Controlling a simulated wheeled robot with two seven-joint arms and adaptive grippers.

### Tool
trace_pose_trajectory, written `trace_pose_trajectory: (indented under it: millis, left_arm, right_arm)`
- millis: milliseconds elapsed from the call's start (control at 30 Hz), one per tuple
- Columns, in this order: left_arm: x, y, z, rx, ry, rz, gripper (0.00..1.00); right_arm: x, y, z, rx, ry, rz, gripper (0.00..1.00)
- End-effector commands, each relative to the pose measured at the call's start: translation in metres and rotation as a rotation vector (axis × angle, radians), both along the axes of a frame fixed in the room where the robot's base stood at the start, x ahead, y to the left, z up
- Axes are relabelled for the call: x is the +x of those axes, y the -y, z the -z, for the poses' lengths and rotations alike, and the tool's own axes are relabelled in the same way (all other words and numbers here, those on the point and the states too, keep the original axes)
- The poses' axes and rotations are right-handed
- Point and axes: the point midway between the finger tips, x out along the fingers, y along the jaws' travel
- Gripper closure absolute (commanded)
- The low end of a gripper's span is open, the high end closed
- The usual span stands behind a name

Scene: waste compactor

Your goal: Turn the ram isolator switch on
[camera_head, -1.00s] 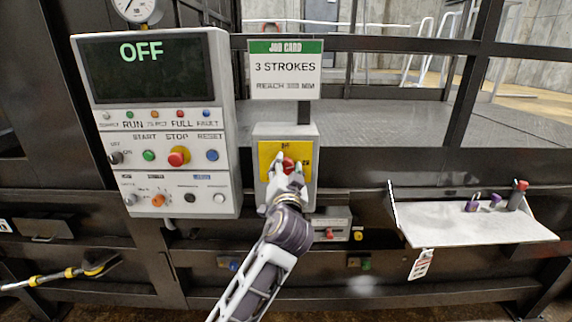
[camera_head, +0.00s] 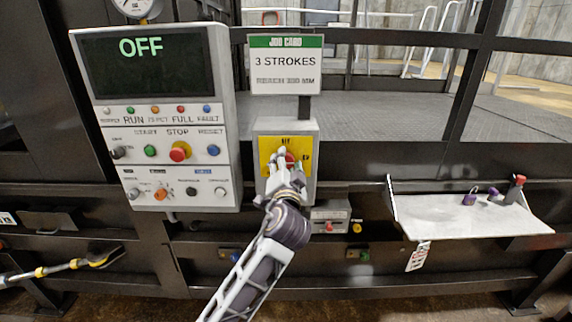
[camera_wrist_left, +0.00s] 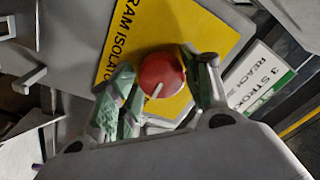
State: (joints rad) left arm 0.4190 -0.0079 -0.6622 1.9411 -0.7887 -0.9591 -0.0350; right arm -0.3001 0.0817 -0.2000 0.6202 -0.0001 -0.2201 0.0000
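The ram isolator switch is a round red knob (camera_wrist_left: 162,76) with a white pointer line, on a yellow plate (camera_wrist_left: 200,30) lettered RAM ISOLATOR. In the head view the yellow plate (camera_head: 266,150) is on a grey box below the job card, with OFF above the knob and ON to its right. My left gripper (camera_head: 285,160) reaches it from below and partly hides the knob. In the left wrist view its green-padded fingers (camera_wrist_left: 163,85) lie on both sides of the knob and appear to touch it. The pointer line lies toward the lower left there. My right gripper is not in view.
A control panel (camera_head: 222,120) with a screen reading OFF stands left of the switch box. The job card (camera_head: 286,65) hangs above. A shelf (camera_head: 470,220) with padlocks juts out at the right. A small box (camera_head: 330,214) sits just below right of my gripper.

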Motion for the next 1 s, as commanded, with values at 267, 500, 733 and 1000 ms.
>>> trace_pose_trajectory:
  millis: [267, 500, 733, 1000]
  left_arm:
    - [0.000, 0.000, -0.001, -0.001, 0.001, -0.001, 0.36]
    - [-0.002, 0.000, -0.001, -0.002, 0.001, 0.000, 0.36]
    - [-0.014, 0.000, 0.001, -0.001, 0.000, 0.000, 0.36]
    - [-0.043, 0.000, 0.004, -0.002, 0.000, 0.000, 0.36]
  right_arm:
    - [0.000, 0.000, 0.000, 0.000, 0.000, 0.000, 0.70]
    - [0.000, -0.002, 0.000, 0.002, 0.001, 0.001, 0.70]
    - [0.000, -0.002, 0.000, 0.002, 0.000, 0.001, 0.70]
    - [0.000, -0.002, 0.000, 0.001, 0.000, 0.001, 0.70]
